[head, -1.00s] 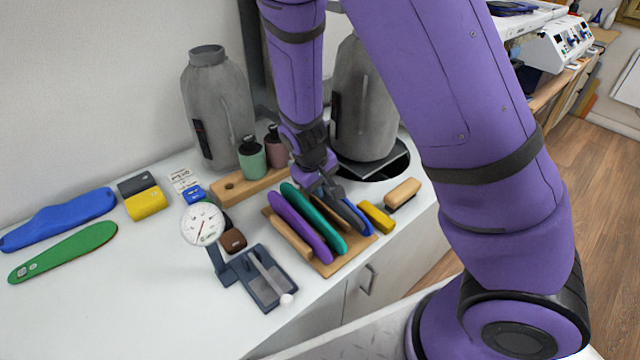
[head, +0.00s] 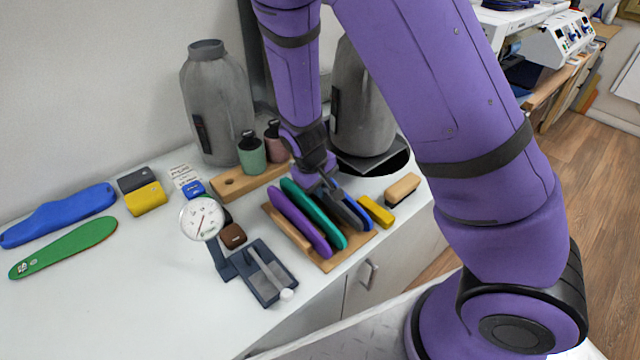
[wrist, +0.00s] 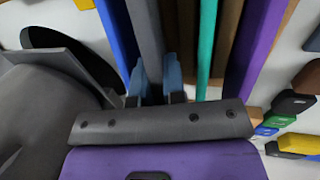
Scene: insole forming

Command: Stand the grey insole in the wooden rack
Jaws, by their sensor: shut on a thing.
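The wooden rack (head: 332,264) stands near the counter's front edge, with a purple insole (head: 300,222), a teal insole (head: 314,214) and a blue insole (head: 359,213) upright in it. My gripper (head: 328,187) is above the rack, shut on the grey insole (head: 345,209). The grey insole is upright between the teal and blue ones. In the wrist view my fingertips (wrist: 155,80) close on the grey insole (wrist: 146,32), with the blue insole (wrist: 117,35) close on its left and wooden slats (wrist: 188,35) on its right. Its lower edge is hidden, so I cannot tell whether it touches the rack base.
A yellow block (head: 376,210) and a wooden brush (head: 402,187) lie right of the rack. A dial gauge (head: 201,218) stands to the left. A bottle holder (head: 232,184) and large grey bottles (head: 216,105) stand behind. The counter's left front is clear.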

